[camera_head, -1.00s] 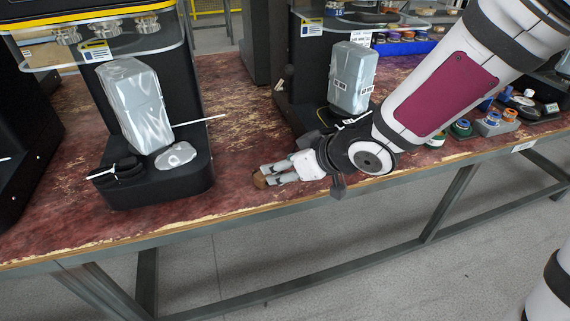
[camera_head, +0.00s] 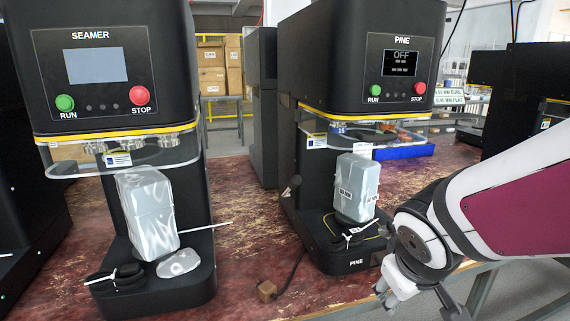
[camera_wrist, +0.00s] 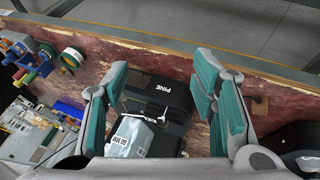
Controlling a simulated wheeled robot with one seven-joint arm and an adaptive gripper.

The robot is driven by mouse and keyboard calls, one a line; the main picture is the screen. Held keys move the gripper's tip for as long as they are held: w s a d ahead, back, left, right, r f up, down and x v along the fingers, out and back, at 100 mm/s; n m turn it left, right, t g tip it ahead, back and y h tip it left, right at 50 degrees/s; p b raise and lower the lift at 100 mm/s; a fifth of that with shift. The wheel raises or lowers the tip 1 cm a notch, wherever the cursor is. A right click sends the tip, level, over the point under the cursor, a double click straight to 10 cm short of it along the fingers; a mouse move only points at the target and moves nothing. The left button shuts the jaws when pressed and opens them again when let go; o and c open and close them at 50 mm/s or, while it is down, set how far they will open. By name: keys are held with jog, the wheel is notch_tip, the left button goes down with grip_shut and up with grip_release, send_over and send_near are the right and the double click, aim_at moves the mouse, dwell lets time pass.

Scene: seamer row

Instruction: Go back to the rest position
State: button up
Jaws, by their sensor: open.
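My gripper (camera_head: 386,292) is at the lower right in the head view, at the table's front edge beside the PINE machine. In the wrist view my gripper (camera_wrist: 162,72) shows its two teal-padded fingers spread wide with nothing between the pads. The black PINE base (camera_wrist: 160,92) lies beyond the fingers there.
The PINE machine (camera_head: 362,65) has a screen reading OFF and a wrapped grey block (camera_head: 357,190) on its base. The SEAMER machine (camera_head: 105,70) stands at left with another wrapped block (camera_head: 147,212). Blue bins (camera_head: 405,151) stand behind. Floor is clear in front of the table.

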jog(key=s+r+m+g+y, duration=0.1)
jog(key=s+r+m+g, duration=0.15)
jog(key=s, duration=0.85)
jog(key=s+r+m+g+y, duration=0.1)
jog(key=s+r+m+g, duration=0.15)
jog(key=s, duration=0.95)
notch_tip(320, 180, up, 20)
jog(key=n+t+p, duration=0.1)
jog(key=t+p, duration=0.2)
jog(key=p, duration=1.6)
jog(key=shift+w+a+r+t, duration=0.2)
jog(key=shift+w+a+t, duration=0.15)
jog(key=shift+w+t, duration=0.05)
